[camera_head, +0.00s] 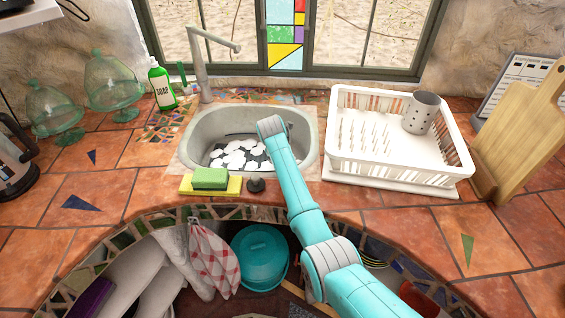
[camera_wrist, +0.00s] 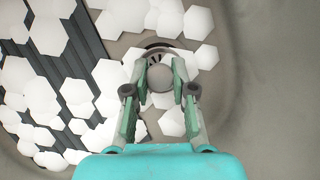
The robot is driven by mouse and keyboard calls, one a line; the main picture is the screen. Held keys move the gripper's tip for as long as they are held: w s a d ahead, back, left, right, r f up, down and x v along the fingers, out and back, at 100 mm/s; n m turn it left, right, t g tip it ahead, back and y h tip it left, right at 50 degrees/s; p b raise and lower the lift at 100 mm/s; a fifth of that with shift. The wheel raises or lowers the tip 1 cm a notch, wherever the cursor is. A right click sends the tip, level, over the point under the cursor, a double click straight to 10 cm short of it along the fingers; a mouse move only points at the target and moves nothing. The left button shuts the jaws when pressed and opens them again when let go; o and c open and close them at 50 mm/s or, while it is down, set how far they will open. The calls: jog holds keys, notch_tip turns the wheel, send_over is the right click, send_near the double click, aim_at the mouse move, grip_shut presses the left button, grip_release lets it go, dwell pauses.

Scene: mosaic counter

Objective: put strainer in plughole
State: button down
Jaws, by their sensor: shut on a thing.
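My gripper (camera_wrist: 160,80) is down over the sink basin, its two green-padded fingers shut on a round grey piece, the strainer (camera_wrist: 160,77). The plughole (camera_wrist: 158,47) shows as a dark-edged round opening just beyond the fingertips in the wrist view. The strainer overlaps its near side in that view; I cannot tell whether they touch. In the head view my arm reaches into the sink (camera_head: 191,147) and hides the gripper, strainer and plughole.
White hexagonal pieces (camera_wrist: 50,36) lie around the plughole, over a dark ribbed strip (camera_wrist: 88,45). A green sponge (camera_head: 210,178) and small dark knob (camera_head: 256,185) sit at the sink's front edge. A white dish rack (camera_head: 395,168) stands right; the tap (camera_head: 203,65) rises behind.

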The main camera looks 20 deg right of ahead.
jog(key=shift+f, duration=0.7)
dwell(0.8)
jog(key=c, duration=0.9)
grip_release()
jog(key=shift+o, duration=0.4)
jog(key=o, duration=0.4)
jog(key=shift+r, duration=6)
